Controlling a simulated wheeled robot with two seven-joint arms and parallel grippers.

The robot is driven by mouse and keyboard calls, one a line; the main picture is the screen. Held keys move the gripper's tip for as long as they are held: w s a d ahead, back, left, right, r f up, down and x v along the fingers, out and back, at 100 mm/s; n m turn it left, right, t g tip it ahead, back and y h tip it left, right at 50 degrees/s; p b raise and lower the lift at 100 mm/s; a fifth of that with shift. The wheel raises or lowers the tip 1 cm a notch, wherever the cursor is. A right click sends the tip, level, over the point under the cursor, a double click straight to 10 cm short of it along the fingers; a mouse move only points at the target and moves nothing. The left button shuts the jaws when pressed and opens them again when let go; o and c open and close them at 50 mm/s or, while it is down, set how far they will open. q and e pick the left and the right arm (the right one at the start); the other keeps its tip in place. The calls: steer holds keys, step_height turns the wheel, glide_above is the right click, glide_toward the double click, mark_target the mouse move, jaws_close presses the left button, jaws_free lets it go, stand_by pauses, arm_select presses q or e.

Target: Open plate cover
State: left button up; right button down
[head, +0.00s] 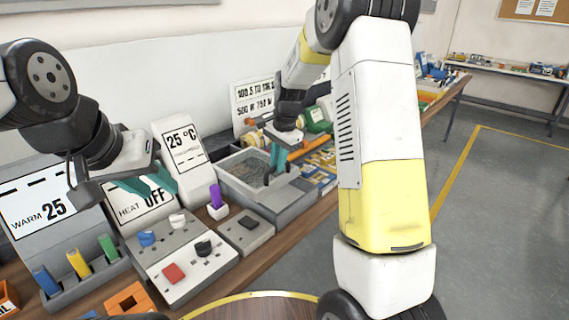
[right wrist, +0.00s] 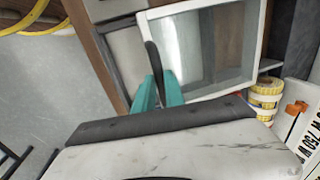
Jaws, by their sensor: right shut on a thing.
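The plate cover is a clear pane in a white frame (right wrist: 214,48), seen in the right wrist view with a dark upright handle (right wrist: 153,58) at its left edge. My right gripper (right wrist: 158,92) is shut on this handle with its teal fingers on either side. In the head view my right gripper (head: 279,160) reaches down at the right part of the grey plate unit (head: 243,197). I cannot tell whether the cover is raised. My left gripper (head: 150,184) is open and empty, above the control panel, with its teal fingers apart.
A control panel (head: 205,258) with knobs and a red button stands in front, beside a small switch box (head: 246,232). A 25 °C display (head: 183,150) stands left of the unit. A holder (head: 88,282) has coloured sticks. A green bottle (head: 317,120) lies behind.

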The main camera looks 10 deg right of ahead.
glide_above(251, 165)
stand_by(0.4)
steer(key=c, duration=1.4)
jaws_free()
steer(key=shift+r, duration=0.15)
step_height(251, 165, up, 7)
steer(key=s, duration=0.1)
steer(key=shift+d+r, duration=0.2)
steer(key=shift+d, duration=0.2)
steer(key=shift+s, duration=0.1)
